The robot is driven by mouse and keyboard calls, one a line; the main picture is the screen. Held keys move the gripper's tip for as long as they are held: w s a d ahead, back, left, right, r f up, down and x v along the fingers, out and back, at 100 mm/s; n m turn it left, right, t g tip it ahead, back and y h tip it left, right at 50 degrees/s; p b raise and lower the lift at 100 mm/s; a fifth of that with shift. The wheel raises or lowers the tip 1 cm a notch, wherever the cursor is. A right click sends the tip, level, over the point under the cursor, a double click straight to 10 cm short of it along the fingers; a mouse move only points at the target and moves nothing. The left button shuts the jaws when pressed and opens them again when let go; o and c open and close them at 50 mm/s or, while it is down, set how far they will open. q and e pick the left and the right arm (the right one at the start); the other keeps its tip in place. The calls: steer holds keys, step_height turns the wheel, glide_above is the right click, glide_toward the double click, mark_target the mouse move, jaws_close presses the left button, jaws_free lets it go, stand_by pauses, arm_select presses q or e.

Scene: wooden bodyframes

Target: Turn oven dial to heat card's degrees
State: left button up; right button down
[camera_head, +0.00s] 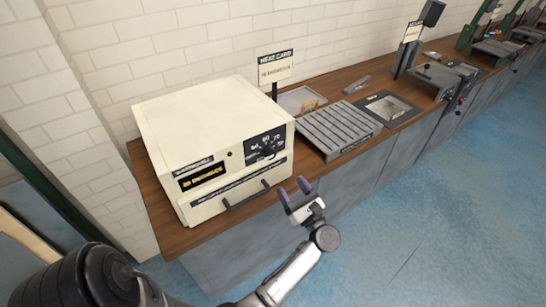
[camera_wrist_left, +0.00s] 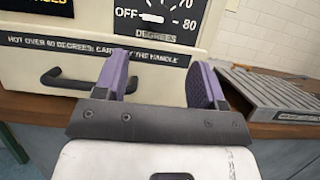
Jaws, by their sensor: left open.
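The cream oven (camera_head: 205,150) stands on the wooden counter, with a black handle (camera_head: 247,196) low on its front. Its black dial plate (camera_head: 265,146) carries temperature marks and a dark knob (camera_head: 268,151). The wrist view shows OFF and 80 on the dial plate (camera_wrist_left: 160,18) and a pale bar there; the dial's setting is unclear. The heat card (camera_head: 275,68) stands on a post behind the oven; its small print is too blurred to read. My left gripper (camera_head: 295,193) is open and empty in front of the oven, below and right of the dial, apart from it. My right gripper is not visible.
A grey slatted rack (camera_head: 339,129) stands on the counter right of the oven. A flat grey tray (camera_head: 388,108) lies beyond it, and more stations continue along the counter. The blue floor (camera_head: 430,215) in front is clear.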

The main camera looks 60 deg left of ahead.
mark_target(272, 156)
arm_select(q)
steer(key=x, duration=1)
steer(key=shift+a+r+p, duration=0.1)
steer(key=shift+a+p, duration=0.05)
steer(key=shift+p, duration=0.2)
steer(key=shift+a+r, duration=0.1)
steer(key=shift+a, duration=0.2)
steer(key=shift+c, duration=0.3)
steer(key=c, duration=0.9)
steer(key=shift+o, duration=0.2)
